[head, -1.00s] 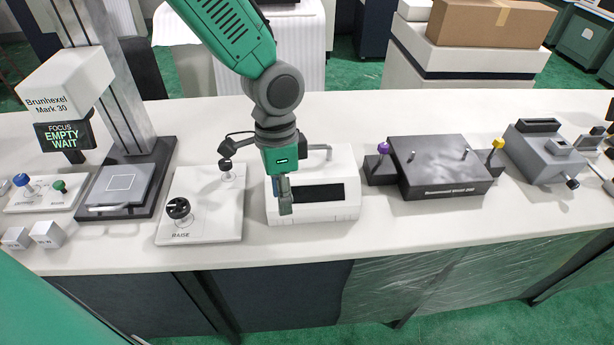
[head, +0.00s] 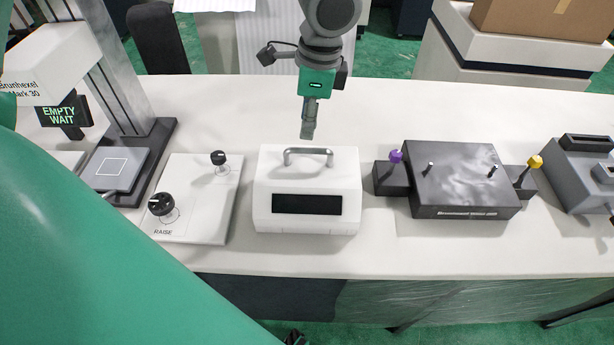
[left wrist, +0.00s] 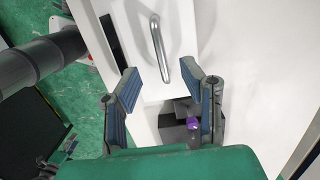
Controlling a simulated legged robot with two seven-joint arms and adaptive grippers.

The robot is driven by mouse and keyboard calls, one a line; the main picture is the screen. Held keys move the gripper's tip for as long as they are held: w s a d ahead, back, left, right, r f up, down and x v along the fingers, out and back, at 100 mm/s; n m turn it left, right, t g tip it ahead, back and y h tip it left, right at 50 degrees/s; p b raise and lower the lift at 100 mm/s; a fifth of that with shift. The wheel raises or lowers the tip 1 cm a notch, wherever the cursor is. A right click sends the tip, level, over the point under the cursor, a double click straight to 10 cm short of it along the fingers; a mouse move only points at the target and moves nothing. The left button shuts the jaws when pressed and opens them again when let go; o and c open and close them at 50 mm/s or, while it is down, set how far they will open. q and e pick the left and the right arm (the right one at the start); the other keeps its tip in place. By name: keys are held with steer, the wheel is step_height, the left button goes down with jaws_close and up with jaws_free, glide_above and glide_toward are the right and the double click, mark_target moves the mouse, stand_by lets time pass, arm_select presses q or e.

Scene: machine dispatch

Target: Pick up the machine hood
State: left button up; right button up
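The machine hood (head: 306,221) is a white box with a dark front window and a metal bar handle (head: 308,151) on top. It sits on the white bench, and it also shows in the left wrist view (left wrist: 135,55). My left gripper (head: 308,136) is above and behind the handle in the head view. In the left wrist view its two fingers (left wrist: 165,82) are spread apart with nothing between them. The handle (left wrist: 160,50) lies just beyond the fingertips, apart from them.
A white control panel (head: 202,190) with black knobs stands left of the hood. A dark machine box (head: 462,182) with purple and yellow knobs stands to its right. A grey device (head: 580,180) is farther right. The bench is clear behind the hood.

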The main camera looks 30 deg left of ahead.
mark_target(312, 150)
arm_select(q)
steer(key=f, duration=0.2)
steer(key=d+f, duration=0.1)
steer(key=shift+w, duration=0.25)
steer(key=f, duration=0.1)
steer(key=a+f, duration=0.1)
steer(key=f, duration=0.3)
steer(key=shift+s+a+f, duration=0.1)
steer(key=shift+a+f, duration=0.15)
steer(key=shift+a, duration=0.15)
steer(key=shift+d+r, duration=0.15)
steer(key=shift+d, duration=0.3)
steer(key=shift+d+r, duration=0.1)
steer(key=shift+d, duration=0.3)
jaws_close()
steer(key=shift+a, duration=0.1)
